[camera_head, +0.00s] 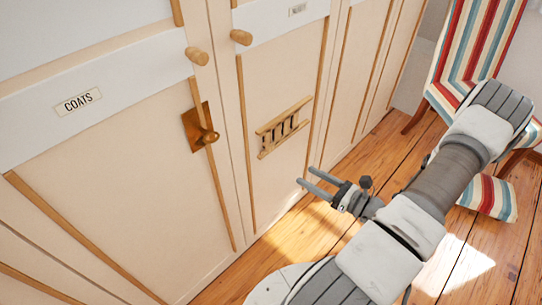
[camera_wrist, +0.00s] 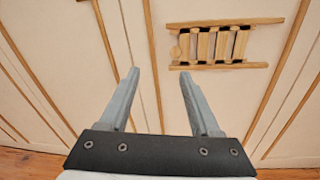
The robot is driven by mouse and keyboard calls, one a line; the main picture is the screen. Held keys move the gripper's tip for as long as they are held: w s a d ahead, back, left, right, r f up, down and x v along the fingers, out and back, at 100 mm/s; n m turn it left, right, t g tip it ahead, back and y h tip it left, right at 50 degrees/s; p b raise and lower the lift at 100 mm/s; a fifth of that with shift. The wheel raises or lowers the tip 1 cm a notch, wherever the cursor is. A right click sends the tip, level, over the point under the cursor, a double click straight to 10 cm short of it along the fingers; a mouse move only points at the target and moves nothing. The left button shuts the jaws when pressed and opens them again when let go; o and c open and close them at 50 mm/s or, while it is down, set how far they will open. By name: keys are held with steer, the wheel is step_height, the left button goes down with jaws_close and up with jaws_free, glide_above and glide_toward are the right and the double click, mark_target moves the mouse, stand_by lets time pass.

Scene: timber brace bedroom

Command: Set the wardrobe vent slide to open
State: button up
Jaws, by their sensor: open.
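The wardrobe vent slide (camera_head: 284,128) is a small set of upright wooden slats between two wooden rails, on the lower panel of a cream wardrobe door. It also shows in the wrist view (camera_wrist: 222,46), at the upper right. Dark gaps show between the slats and at the left end in the wrist view. My gripper (camera_head: 305,175) is open and empty, with two grey fingers pointing toward the wardrobe. In the wrist view my gripper (camera_wrist: 159,73) is below and left of the vent. Its fingers appear apart from the vent.
A brass latch plate with a knob (camera_head: 201,128) sits left of the vent, near a COATS label (camera_head: 79,101). Wooden knobs (camera_head: 197,56) (camera_head: 241,37) stick out above. A striped chair (camera_head: 470,50) stands at right. Wooden floor (camera_head: 300,222) shows below the doors.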

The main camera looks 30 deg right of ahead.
step_height(320, 180, down, 2)
steer(key=d+m+t+h, duration=0.1)
steer(key=d+m+h, duration=0.1)
steer(key=b, duration=0.3)
glide_toward(272, 150)
steer(key=x, duration=0.9)
steer(key=shift+w+a, duration=0.15)
steer(key=shift+w, duration=0.15)
steer(key=shift+c, duration=0.3)
jaws_close()
